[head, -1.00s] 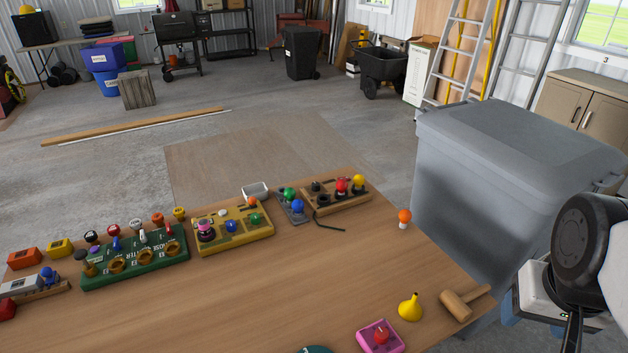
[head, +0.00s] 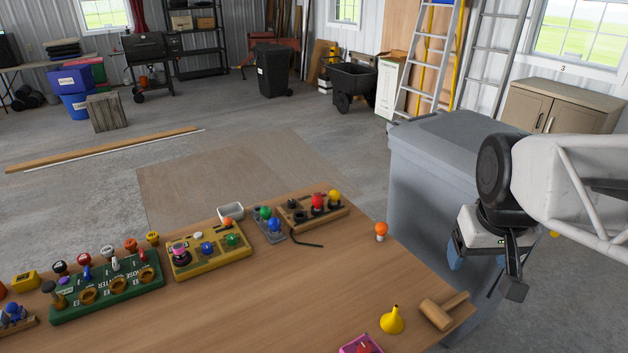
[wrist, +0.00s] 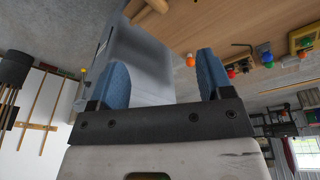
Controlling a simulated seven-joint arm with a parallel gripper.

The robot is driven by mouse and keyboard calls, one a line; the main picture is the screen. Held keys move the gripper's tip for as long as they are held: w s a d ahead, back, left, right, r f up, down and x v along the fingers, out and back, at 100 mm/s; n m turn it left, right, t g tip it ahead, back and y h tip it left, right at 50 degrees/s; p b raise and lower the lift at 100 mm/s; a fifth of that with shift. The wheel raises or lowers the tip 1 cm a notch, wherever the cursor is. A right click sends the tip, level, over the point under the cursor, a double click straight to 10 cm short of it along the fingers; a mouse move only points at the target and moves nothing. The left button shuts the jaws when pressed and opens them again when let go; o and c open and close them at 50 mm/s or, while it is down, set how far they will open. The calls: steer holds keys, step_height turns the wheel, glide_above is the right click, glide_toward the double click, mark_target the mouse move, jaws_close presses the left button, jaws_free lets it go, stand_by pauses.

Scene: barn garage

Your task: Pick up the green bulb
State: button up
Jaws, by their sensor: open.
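In the head view, the green bulb (head: 265,212) stands upright on a small grey holder (head: 258,224), beside a blue bulb (head: 274,224). My gripper (head: 455,262) is at the right, beyond the table's right edge and in front of the grey bin, well apart from the bulb. In the wrist view, the two blue fingers of my gripper (wrist: 163,68) are spread wide with nothing between them.
An orange bulb (head: 381,230) stands alone on the wooden table (head: 270,300). A wooden base (head: 300,222) with red and yellow bulbs is right of the grey holder. A yellow funnel (head: 392,320) and mallet (head: 440,311) lie in front. A large grey bin (head: 430,180) stands behind the right edge.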

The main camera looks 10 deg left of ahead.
steer(key=w+a+n, duration=0.4)
steer(key=w+a, duration=0.5)
steer(key=w, duration=0.6)
steer(key=n, duration=1)
glide_above(264, 208)
steer(key=s, duration=0.1)
steer(key=s+x, duration=0.1)
steer(key=x, duration=0.6)
steer(key=s+x, duration=0.2)
steer(key=x, duration=0.5)
steer(key=s+f+x, duration=0.1)
steer(key=s+x, duration=0.1)
steer(key=x, duration=0.6)
steer(key=shift+f, duration=0.1)
steer(key=shift+a+f+n, duration=0.2)
steer(key=shift+a+n, duration=0.1)
steer(key=shift+a, duration=0.05)
steer(key=shift+x, duration=1.25)
steer(key=shift+f, duration=0.1)
